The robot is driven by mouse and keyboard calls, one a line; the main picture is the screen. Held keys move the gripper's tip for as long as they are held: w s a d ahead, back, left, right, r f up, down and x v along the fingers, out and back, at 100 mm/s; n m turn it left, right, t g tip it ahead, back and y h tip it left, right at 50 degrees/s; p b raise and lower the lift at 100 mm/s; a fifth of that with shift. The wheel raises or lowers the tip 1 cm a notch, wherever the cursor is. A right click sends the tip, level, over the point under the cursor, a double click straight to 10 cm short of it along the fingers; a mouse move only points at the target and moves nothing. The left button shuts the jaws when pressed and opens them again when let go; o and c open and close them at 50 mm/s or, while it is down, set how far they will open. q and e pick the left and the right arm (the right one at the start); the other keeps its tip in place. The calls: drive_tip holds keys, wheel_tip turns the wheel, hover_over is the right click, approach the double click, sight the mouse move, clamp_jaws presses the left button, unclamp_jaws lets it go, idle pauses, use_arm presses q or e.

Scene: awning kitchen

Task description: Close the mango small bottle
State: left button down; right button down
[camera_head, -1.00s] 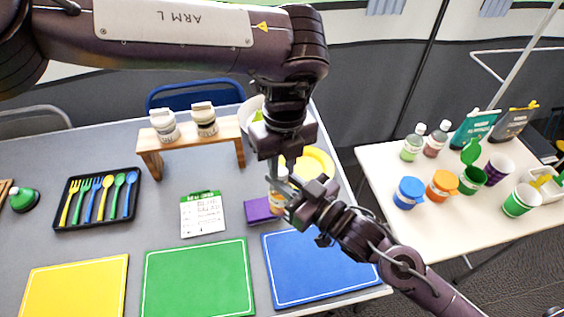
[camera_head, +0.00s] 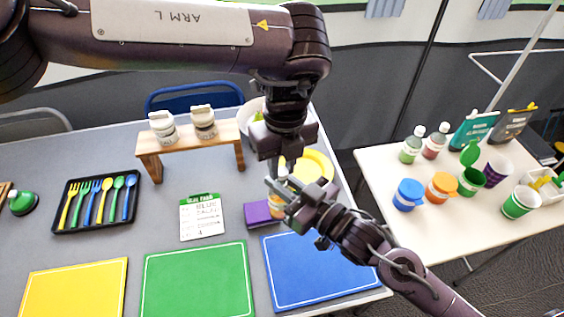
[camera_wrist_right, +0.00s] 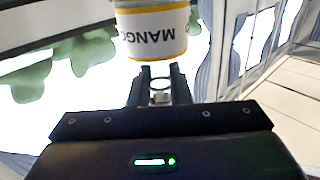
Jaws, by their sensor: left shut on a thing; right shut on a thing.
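The mango small bottle (camera_wrist_right: 152,32) has a white label with yellow bands and the word MANGO, which reads upside down in the right wrist view. In the head view only an orange-yellow part of it (camera_head: 275,209) shows behind my right gripper (camera_head: 276,187). My left gripper (camera_head: 273,172) points down from above, shut at the bottle's upper part; its exact grip is hidden. My right gripper is shut close by the bottle from the lower right. Its fingers (camera_wrist_right: 160,85) are near together at the label's edge, and I cannot tell which part they hold.
A purple block (camera_head: 257,214) and yellow plates (camera_head: 316,166) are close to the grippers. Blue (camera_head: 325,275), green (camera_head: 200,283) and yellow (camera_head: 75,290) mats lie in front. A wooden stand (camera_head: 190,142) carries two bottles. A side table (camera_head: 400,235) holds cups and bottles.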

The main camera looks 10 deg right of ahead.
use_arm(q)
drive_tip(key=shift+a+f, duration=0.2)
drive_tip(key=shift+f, duration=0.8)
idle(0.6)
drive_tip(key=shift+r, duration=0.15)
drive_tip(key=shift+s+r, duration=0.1)
drive_tip(key=shift+r, duration=0.2)
drive_tip(key=shift+d+r, duration=0.15)
drive_tip(key=shift+r, duration=0.3)
idle(0.8)
drive_tip(key=shift+f, duration=0.85)
idle(0.5)
drive_tip(key=c, duration=1.6)
unclamp_jaws()
drive_tip(key=shift+a, duration=0.2)
